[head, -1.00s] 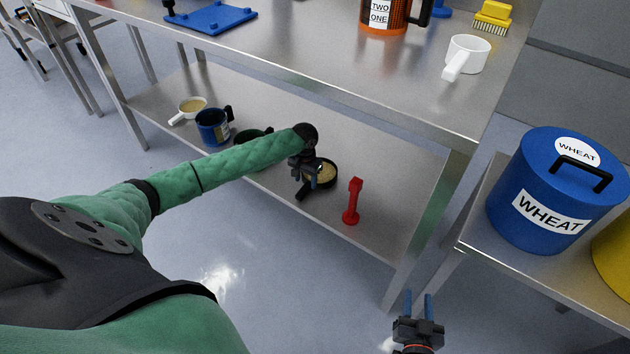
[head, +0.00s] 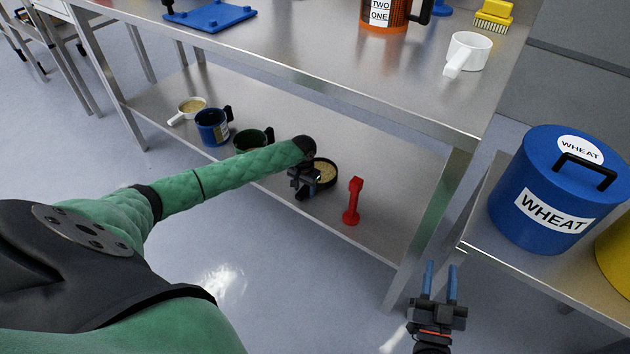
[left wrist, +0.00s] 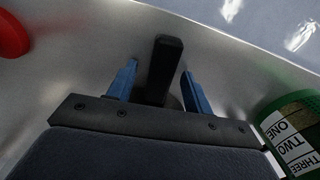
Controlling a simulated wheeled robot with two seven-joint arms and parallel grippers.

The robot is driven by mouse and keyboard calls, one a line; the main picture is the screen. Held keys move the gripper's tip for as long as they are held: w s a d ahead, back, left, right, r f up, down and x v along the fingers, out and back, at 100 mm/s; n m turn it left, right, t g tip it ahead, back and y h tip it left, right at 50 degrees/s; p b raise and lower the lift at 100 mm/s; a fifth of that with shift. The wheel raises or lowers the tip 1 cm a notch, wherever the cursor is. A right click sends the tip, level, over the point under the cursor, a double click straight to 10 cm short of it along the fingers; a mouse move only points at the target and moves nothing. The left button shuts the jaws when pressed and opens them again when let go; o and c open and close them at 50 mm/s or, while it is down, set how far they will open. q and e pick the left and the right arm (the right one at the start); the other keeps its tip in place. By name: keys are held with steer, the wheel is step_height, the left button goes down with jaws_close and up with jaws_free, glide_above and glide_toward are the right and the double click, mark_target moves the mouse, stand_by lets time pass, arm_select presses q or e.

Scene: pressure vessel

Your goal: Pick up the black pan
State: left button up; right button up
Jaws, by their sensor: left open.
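The black pan (head: 327,174), round with tan contents, sits on the lower shelf of the steel table. My left gripper (head: 303,184) is just left of it in the head view and hides part of it. In the left wrist view, the black handle (left wrist: 164,62) stands between the two blue fingers of my left gripper (left wrist: 158,75). The fingers are open, with a gap on each side of the handle. The pan's body is mostly hidden there. My right gripper (head: 441,268) is open and empty, in front of the table's right leg.
A red upright tool (head: 354,201) stands right of the pan. A green cup (head: 253,138), a blue mug (head: 212,127) and a white pan (head: 191,106) stand to its left. The tabletop (head: 300,40) hangs over the shelf. A blue wheat canister (head: 548,190) is at right.

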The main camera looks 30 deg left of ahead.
arm_select(q)
steer(key=shift+c, duration=0.2)
jaws_close()
